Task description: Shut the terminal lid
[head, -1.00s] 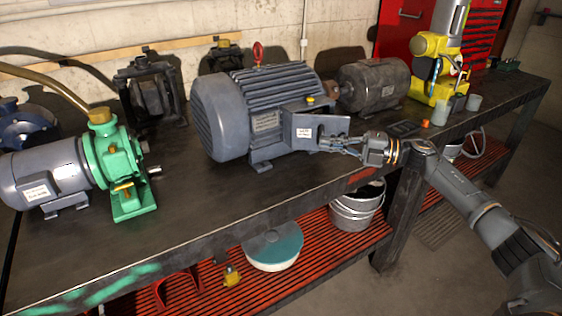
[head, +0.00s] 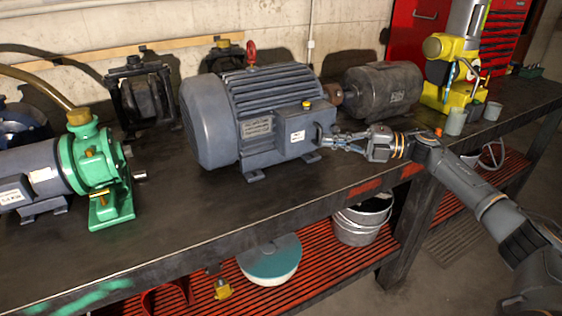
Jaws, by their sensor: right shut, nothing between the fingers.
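The large blue-grey motor (head: 215,120) stands on the dark workbench in the middle of the head view. Its terminal box, with the lid (head: 288,132), is on the side facing me and carries a white label and a yellow knob on top. The lid looks flush with the box, though a small gap at its right edge cannot be ruled out. My right gripper (head: 328,144) is shut and empty, its fingertips at the right end of the terminal box. Whether they touch it is hard to tell. My left gripper is out of view.
A green pump with a grey motor (head: 92,165) stands at the left. A darker motor (head: 380,90), a yellow machine (head: 447,75) and grey cups (head: 456,122) stand at the right. The bench front (head: 190,225) is clear. A bucket (head: 362,222) stands on the red lower shelf.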

